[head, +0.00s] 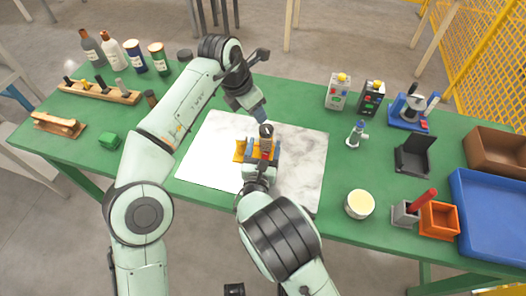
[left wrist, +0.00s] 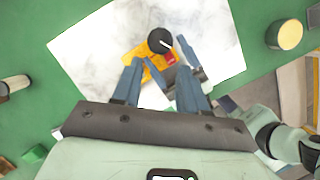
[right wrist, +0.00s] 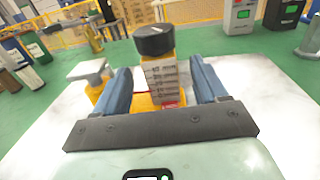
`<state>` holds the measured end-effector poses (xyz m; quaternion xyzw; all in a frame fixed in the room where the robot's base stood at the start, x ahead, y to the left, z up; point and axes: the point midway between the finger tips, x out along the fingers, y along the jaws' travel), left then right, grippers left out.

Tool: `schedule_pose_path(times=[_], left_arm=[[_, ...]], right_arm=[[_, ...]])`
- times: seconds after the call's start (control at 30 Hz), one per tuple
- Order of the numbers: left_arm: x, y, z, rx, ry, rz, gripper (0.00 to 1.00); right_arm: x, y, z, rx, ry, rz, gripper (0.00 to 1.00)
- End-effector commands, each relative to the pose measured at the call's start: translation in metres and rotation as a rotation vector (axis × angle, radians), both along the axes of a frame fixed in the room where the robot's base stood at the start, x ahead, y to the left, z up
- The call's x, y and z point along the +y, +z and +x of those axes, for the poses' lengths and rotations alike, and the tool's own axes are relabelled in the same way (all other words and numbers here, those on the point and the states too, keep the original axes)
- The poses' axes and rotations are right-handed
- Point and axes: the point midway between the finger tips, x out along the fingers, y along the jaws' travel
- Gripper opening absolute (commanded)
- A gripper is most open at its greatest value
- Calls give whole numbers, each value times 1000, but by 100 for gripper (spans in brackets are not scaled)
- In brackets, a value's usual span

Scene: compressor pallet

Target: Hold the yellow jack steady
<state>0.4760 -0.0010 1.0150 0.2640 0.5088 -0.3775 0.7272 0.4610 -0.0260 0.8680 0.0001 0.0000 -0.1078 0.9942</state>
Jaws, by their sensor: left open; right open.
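The yellow jack (head: 241,150) stands upright on the white marbled mat (head: 210,140), with a black round cap on its labelled column. The jack also shows in the left wrist view (left wrist: 134,57) and in the right wrist view (right wrist: 162,80). My right gripper (head: 263,158) is open at the near side of the jack. In the right wrist view its blue fingers stand to either side of the column, with gaps visible. My left gripper (head: 261,116) is open just above and behind the jack. In the left wrist view the jack lies beyond and between its fingertips.
Behind are bottles and cans (head: 132,58) and a wooden block with tools (head: 98,91). Two meter boxes (head: 338,92), a cream round tub (head: 359,204), an orange bin (head: 439,219) and a blue tray (head: 488,215) stand right. The mat is otherwise mostly bare.

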Motion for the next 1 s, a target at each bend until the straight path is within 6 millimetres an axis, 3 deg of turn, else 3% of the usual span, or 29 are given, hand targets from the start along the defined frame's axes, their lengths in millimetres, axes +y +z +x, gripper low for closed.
schedule_pose_path(times=[0.17, 0.3, 0.37, 0.4, 0.43, 0.5, 0.53, 0.77, 1.0], left_arm=[[0, 0, 0, 0, 0, 0, 43], [0, 0, 0, 0, 0, 0, 43], [0, 0, 0, 0, 0, 0, 43], [0, 0, 0, 0, 0, 0, 43], [0, 0, 0, 0, 0, 0, 46], [0, 0, 0, 1, 4, 1, 69], [-1, 0, 0, 3, 9, 2, 71], [-11, 0, -6, 38, 217, 31, 71], [-29, 5, -16, 44, 660, 60, 71]], right_arm=[[0, 0, 0, 0, 0, 0, 69], [0, 0, 0, 0, 0, 0, 24], [0, 0, 0, 0, 0, 0, 4], [0, 0, 0, 0, 0, 0, 0], [0, 0, 0, 0, 0, 0, 0], [0, 0, 0, 0, 0, 0, 0], [0, 0, 0, 0, 0, 0, 0], [0, 0, -1, 0, 0, 0, 0], [0, 0, 0, 0, 0, 0, 0]])
